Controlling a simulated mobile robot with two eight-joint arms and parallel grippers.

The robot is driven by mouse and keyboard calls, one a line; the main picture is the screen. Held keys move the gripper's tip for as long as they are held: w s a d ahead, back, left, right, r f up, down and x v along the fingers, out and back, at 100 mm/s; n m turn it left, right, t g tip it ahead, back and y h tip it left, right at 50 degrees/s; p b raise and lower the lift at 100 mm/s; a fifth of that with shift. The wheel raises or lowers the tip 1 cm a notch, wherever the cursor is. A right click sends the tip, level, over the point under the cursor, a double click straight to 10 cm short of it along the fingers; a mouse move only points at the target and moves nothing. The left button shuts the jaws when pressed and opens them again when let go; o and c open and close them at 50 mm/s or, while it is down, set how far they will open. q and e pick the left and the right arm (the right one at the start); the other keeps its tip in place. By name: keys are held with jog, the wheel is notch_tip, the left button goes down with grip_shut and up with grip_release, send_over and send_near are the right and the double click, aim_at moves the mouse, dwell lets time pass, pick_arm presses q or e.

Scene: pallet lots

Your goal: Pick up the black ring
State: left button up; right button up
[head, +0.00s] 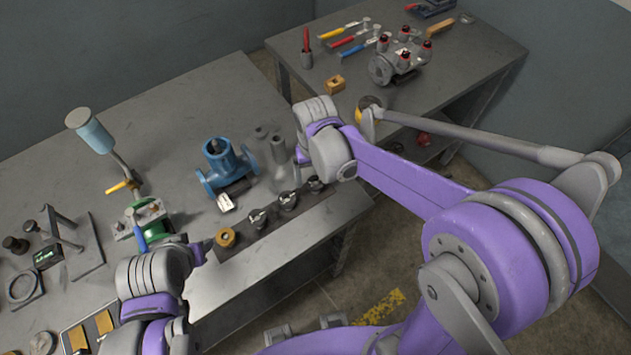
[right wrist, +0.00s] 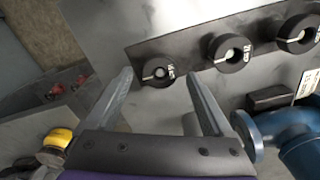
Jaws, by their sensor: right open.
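Black rings with white marks sit in a row on a dark strip (head: 240,252) along the table's front edge. The one at the row's right end (head: 315,184) is closest to my right gripper (head: 303,158). In the right wrist view this end ring (right wrist: 158,72) appears between the open fingertips (right wrist: 159,76), with nothing gripped; the height gap is unclear. Two more black rings show there, a middle one (right wrist: 230,48) and a far one (right wrist: 298,33). My left gripper (head: 203,247) is near the row's left end; its jaws are not clear.
A brass ring (head: 226,238) sits at the row's left end. A blue valve (head: 222,166) stands behind the row, close to a right finger in the wrist view. A second table (head: 440,85) holds tools and a grey fitting (head: 383,69).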

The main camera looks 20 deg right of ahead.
grip_shut()
dwell(0.4)
